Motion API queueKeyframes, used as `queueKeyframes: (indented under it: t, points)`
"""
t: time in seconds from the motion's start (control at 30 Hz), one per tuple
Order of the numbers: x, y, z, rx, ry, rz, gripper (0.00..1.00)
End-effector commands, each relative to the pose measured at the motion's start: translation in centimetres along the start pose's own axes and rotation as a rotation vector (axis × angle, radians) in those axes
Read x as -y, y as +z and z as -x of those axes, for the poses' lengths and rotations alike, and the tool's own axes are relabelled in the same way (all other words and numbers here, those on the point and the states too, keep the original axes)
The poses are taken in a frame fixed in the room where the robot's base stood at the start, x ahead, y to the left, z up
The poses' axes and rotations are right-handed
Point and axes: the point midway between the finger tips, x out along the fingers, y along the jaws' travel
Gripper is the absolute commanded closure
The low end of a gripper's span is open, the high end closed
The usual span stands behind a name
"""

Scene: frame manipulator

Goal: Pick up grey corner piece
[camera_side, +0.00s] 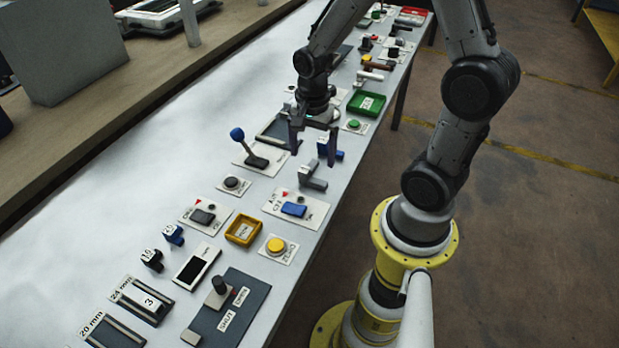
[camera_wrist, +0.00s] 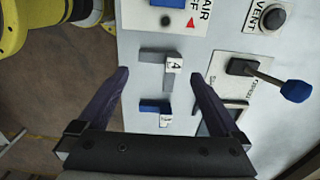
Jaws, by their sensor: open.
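The grey corner piece (camera_side: 312,177) lies on the white table, just below my gripper (camera_side: 313,146) in the side view. In the wrist view the grey corner piece (camera_wrist: 155,56) is an L shape with a white label reading 4. It appears between the fingertips of my gripper (camera_wrist: 159,73), nearer the left one, with clear room on both sides. My gripper is open, empty and pointing down above the table. A blue corner piece (camera_wrist: 153,106) with a white label lies beside the grey one, closer to the gripper's body in the wrist view.
A lever with a blue knob (camera_side: 250,150) stands left of the gripper. A plate with a blue switch (camera_side: 294,209) lies in front of the grey piece. A green tray (camera_side: 366,103) and a green button (camera_side: 354,125) are behind. The table's right edge is close by.

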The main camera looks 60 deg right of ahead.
Motion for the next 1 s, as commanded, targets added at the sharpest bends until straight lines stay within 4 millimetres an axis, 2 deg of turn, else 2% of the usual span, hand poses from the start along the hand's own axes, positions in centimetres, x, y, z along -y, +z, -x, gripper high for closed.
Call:
queueKeyframes:
  t: [0.1, 0.33, 0.6, 0.93, 1.0]
  points:
    - [-0.1, 0.0, -1.5, 0.001, 0.003, 0.001, 0.0]
    - [-0.1, -0.1, -3.0, 0.001, 0.002, 0.001, 0.0]
    - [-0.2, -0.2, -6.6, 0.002, 0.001, 0.002, 0.0]
    - [-0.1, -0.2, -7.2, 0.001, -0.003, 0.002, 0.0]
    - [-0.1, -0.2, -7.2, 0.001, -0.003, 0.002, 0.13]
